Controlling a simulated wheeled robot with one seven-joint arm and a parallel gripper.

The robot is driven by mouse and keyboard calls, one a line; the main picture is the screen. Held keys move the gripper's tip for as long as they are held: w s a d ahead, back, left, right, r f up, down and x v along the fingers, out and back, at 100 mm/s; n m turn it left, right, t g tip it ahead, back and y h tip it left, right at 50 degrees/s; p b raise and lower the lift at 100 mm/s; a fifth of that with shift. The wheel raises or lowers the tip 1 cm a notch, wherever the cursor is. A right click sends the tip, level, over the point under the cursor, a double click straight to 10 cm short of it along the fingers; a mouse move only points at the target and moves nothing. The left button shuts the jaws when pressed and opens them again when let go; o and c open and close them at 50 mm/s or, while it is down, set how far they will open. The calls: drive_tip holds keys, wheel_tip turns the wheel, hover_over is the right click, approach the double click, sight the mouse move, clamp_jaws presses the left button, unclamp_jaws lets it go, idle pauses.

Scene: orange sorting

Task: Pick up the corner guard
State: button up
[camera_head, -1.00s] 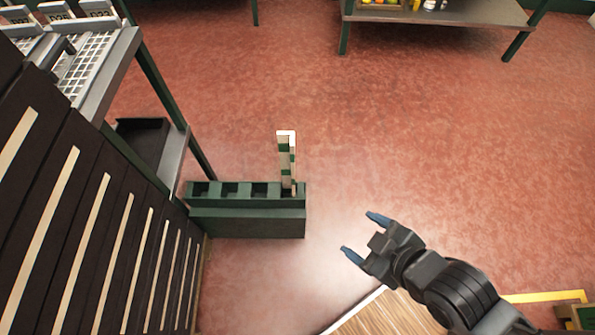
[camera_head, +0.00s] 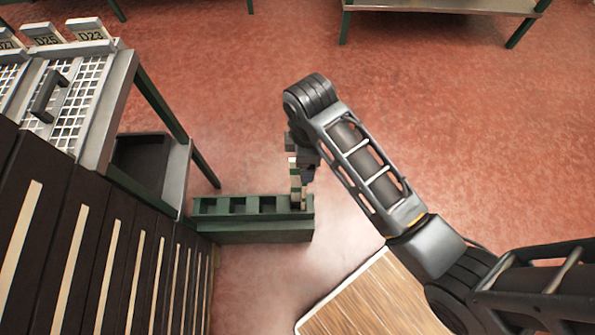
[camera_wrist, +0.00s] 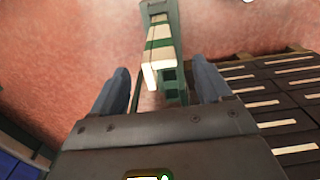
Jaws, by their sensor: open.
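The corner guard (camera_head: 295,188) is a tall narrow piece with green and cream bands. It stands upright in the right-end slot of a dark green slotted rack (camera_head: 255,236) on the floor. My gripper (camera_head: 303,160) is at the guard's upper part, mostly hidden behind my arm in the head view. In the wrist view the guard (camera_wrist: 159,55) lies between the two blue-grey fingers of my gripper (camera_wrist: 160,88), which are spread apart. Gaps show between the guard and both fingers.
Dark slatted panels (camera_head: 90,250) and a grey bench with wire trays (camera_head: 75,120) stand to the left. A black bin (camera_head: 140,160) sits on a low shelf. A wooden board (camera_head: 370,305) lies at the lower right.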

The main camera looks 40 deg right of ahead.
wheel_tip(320, 180, down, 7)
drive_tip(key=shift+w, duration=0.15)
drive_tip(key=shift+a+r, duration=0.1)
clamp_jaws()
idle(0.8)
